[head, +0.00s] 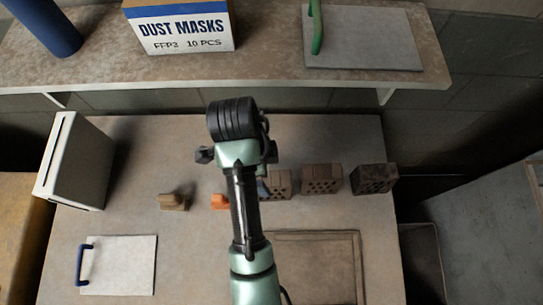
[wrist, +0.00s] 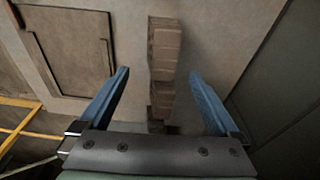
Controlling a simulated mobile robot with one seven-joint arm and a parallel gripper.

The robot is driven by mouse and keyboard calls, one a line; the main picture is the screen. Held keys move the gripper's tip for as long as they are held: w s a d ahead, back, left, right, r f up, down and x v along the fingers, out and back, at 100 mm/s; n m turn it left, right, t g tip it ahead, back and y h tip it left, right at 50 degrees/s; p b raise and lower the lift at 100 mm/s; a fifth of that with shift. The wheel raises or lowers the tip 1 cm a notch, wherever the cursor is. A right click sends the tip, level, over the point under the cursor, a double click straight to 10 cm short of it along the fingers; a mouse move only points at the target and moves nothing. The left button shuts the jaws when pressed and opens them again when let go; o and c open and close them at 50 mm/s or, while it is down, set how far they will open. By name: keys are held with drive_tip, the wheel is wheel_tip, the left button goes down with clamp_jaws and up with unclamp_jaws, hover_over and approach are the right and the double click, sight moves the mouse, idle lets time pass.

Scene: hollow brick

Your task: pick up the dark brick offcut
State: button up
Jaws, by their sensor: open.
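The dark brick offcut (head: 375,178) is a small, very dark holed block. It stands at the right end of a row of brick pieces near the table's right edge in the head view. My gripper (wrist: 160,73) is open and empty, its two blue fingers spread wide in the wrist view. The row of bricks runs between the fingers in the picture, below them. A dark block (wrist: 160,127) at the row's near end is mostly hidden by the gripper body. In the head view my arm hides most of the gripper; one blue fingertip (head: 263,188) shows.
Two browner holed bricks, a middle one (head: 321,179) and a left one (head: 278,184), share the row. An orange piece (head: 219,201) and a tan piece (head: 173,201) lie left. A shelf (head: 270,74) with a dust mask box (head: 180,28) overhangs behind.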

sight(270, 180)
drive_tip(key=f, duration=0.3)
drive_tip(key=d+f+p, duration=0.1)
drive_tip(key=f, duration=0.6)
drive_tip(key=shift+w+d+f, duration=0.1)
drive_tip(key=shift+w+d, duration=0.15)
drive_tip(key=shift+d, duration=0.05)
drive_tip(key=shift+f, duration=0.25)
clamp_jaws()
idle(0.6)
